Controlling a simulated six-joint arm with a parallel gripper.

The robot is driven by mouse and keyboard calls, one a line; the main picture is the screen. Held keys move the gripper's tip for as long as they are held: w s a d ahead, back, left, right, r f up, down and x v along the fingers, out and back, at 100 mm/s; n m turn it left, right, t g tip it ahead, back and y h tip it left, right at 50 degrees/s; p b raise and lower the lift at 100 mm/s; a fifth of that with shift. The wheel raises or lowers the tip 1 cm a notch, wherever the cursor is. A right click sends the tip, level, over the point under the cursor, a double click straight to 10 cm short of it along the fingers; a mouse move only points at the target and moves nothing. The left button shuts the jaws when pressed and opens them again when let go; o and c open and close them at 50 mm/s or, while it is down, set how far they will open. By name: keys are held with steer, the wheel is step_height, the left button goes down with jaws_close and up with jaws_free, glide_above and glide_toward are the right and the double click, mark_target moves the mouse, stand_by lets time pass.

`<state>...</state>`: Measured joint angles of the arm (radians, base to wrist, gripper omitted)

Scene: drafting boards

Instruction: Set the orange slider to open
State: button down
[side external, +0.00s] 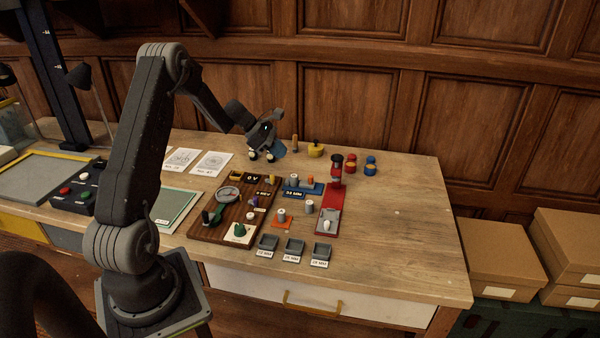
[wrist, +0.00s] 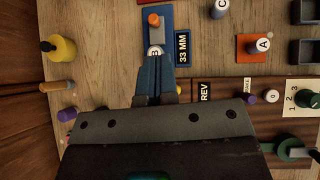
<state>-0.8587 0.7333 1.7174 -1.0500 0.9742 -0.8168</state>
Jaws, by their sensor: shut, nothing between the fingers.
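My gripper (side external: 280,151) is shut and empty, held above the back of the bench. In the wrist view its blue fingers (wrist: 155,78) overlap the near end of a blue plate (wrist: 168,18), beside a peg marked B (wrist: 155,51). I cannot tell the height gap. An upright orange peg (wrist: 153,20) stands on that plate; it also shows in the side view (side external: 310,181). I cannot tell whether it is the orange slider. A brown control board (side external: 205,228) stands left of the plate in the side view. No "open" mark is readable, and my gripper body hides part of the board in the wrist view.
An orange plate (wrist: 241,53) holds a peg marked A (wrist: 263,45). A red plate (side external: 323,228) with a red upright device, grey trays (side external: 268,241), a yellow pot (side external: 315,150) and red and blue knobs (side external: 371,164) stand nearby. The bench's right side is clear.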

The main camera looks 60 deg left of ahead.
mark_target(307, 184)
steer(key=shift+n, duration=0.5)
steer(key=x, duration=0.3)
steer(key=a+x, duration=0.1)
steer(key=x, duration=0.2)
steer(key=f+x, duration=0.1)
steer(key=x, duration=0.2)
steer(key=shift+w+a+f, duration=0.1)
steer(key=shift+a+f, duration=0.05)
steer(key=shift+f, duration=0.15)
steer(key=shift+w+f, duration=0.15)
steer(key=shift+w+d, duration=0.9)
steer(key=shift+d, duration=0.05)
